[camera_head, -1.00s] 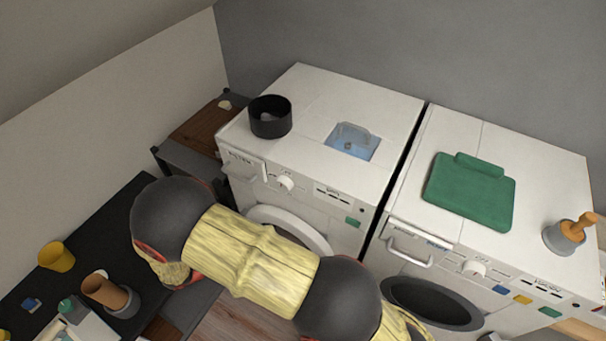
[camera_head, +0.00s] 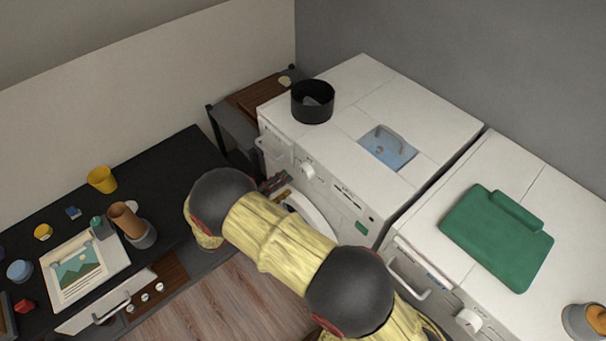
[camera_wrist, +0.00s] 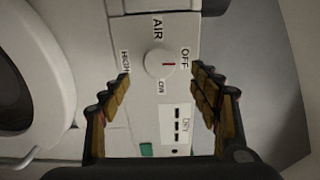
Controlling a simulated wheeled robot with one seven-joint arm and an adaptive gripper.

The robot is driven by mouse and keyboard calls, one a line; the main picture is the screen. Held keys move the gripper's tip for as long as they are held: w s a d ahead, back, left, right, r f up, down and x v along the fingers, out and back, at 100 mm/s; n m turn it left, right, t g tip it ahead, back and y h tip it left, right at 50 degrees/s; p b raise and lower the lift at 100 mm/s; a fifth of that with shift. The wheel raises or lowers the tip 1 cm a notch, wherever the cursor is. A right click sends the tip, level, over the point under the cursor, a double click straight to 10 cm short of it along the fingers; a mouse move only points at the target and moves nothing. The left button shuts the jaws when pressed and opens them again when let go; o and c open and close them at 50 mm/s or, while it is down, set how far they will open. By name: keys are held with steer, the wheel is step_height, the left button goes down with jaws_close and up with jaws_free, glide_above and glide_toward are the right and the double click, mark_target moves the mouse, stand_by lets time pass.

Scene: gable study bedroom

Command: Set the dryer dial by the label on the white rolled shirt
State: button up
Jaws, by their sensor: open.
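The dryer is the left white machine (camera_head: 425,110), with a round door below its front panel. Its white round dial (camera_head: 308,171) also shows in the wrist view (camera_wrist: 160,64). AIR, OFF, HIGH and LOW are printed around it, and its red mark points toward OFF. A DRY panel (camera_wrist: 176,125) lies below. My gripper (camera_wrist: 163,98) is open and empty, its fingers to either side of the dial area in the wrist view. In the head view my arm hides most of it. I cannot make out a white rolled shirt or its label.
A folded green cloth (camera_head: 495,238) lies on the right machine (camera_head: 490,160). A dark desk (camera_head: 165,175) at left holds a yellow cup (camera_head: 102,180), picture board and small items.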

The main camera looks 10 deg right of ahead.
mark_target(303, 174)
steer(key=shift+p+x, duration=0.3)
steer(key=shift+x, duration=3.55)
steer(key=c, duration=0.3)
steer(key=c, duration=0.8)
steer(key=shift+c, duration=0.3)
